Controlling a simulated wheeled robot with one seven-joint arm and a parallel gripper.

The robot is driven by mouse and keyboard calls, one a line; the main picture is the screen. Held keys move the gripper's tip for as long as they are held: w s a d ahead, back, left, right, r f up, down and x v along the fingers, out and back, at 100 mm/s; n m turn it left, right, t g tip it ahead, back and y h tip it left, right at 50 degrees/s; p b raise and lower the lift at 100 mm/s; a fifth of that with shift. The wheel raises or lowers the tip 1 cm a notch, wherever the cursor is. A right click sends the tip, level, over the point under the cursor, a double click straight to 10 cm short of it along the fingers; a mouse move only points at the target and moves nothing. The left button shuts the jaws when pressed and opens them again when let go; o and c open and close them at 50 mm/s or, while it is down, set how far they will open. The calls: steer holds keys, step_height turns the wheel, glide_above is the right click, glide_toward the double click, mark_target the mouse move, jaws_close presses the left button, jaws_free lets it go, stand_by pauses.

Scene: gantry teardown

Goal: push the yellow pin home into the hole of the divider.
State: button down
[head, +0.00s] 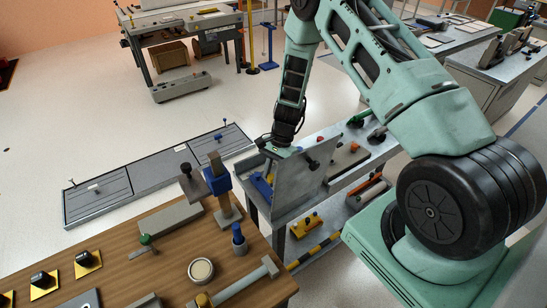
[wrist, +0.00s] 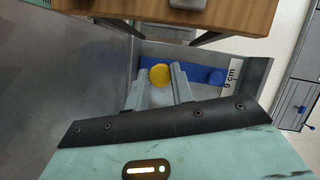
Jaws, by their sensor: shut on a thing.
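The yellow pin (wrist: 160,74) shows as a round yellow end between the fingertips of my gripper (wrist: 160,88) in the wrist view. My gripper is shut on it. In the head view my gripper (head: 272,152) is low at the left side of an upright grey plate (head: 303,172), which looks like the divider.
The divider stands on a grey bench (head: 335,168). A wooden table (head: 165,262) with tools stands close at the front left. Open floor lies beyond.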

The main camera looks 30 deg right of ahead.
steer(key=shift+d+r+m, duration=0.1)
steer(key=shift+d+m, duration=0.15)
steer(key=shift+m, duration=0.35)
steer(key=b, duration=0.5)
glide_above(271, 199)
steer(key=d, duration=0.1)
steer(key=shift+w+d+f, duration=0.1)
steer(key=shift+f, duration=1.35)
steer(key=shift+w+d+f, duration=0.1)
steer(key=shift+f, duration=1.3)
steer(key=shift+f+b, duration=0.45)
steer(key=shift+f, duration=0.4)
steer(key=shift+f+b, duration=0.45)
steer(key=shift+f, duration=0.05)
steer(key=shift+f, duration=0.25)
steer(key=shift+f+b, duration=0.6)
steer(key=shift+b, duration=0.05)
steer(key=c, duration=1.1)
jaws_free()
